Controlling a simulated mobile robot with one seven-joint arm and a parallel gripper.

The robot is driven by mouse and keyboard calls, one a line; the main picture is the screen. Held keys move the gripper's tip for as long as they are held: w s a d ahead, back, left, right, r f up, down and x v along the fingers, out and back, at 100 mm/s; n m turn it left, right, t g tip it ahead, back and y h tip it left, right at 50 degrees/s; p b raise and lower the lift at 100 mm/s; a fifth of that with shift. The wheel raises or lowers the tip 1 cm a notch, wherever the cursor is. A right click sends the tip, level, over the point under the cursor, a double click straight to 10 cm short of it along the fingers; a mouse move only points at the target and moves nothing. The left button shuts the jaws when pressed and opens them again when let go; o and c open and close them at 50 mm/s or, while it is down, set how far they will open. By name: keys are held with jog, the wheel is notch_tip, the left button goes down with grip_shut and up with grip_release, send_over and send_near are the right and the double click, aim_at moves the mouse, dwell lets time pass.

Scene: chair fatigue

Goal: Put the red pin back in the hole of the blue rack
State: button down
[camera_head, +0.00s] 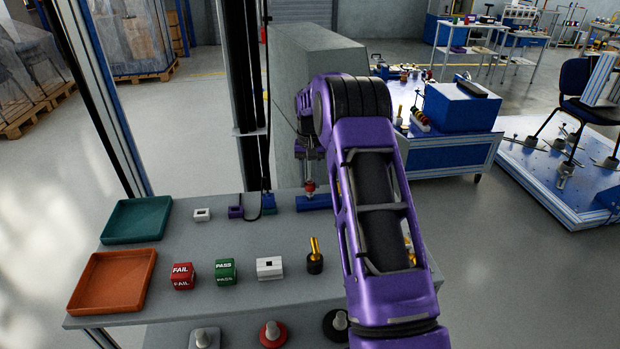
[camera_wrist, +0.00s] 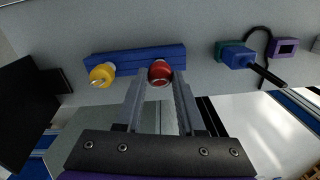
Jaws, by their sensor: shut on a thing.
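The red pin (camera_wrist: 160,72) sits between the two fingertips of my gripper (camera_wrist: 161,82) in the wrist view. My gripper is shut on it. In the head view the red pin (camera_head: 310,187) hangs under my gripper (camera_head: 309,178), right over the blue rack (camera_head: 313,203). The blue rack (camera_wrist: 132,58) also shows as a long bar behind the pin in the wrist view. A yellow pin (camera_wrist: 102,74) stands at the rack's left part there. The pin's lower end and the hole are hidden, so I cannot tell whether the pin is in the hole.
A green tray (camera_head: 137,221) and an orange tray (camera_head: 113,282) lie at the table's left. A red FAIL cube (camera_head: 183,276), a green PASS cube (camera_head: 226,271), a white block (camera_head: 269,268) and a black holder with a gold piece (camera_head: 315,263) stand in front. My arm covers the table's right side.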

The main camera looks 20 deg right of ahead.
aim_at(310, 183)
jog(key=shift+f, duration=0.7)
jog(key=shift+c, duration=2.2)
grip_release()
jog(key=shift+r, duration=0.1)
notch_tip(310, 183, up, 17)
jog(key=p, duration=0.1)
jog(key=shift+r, duration=0.15)
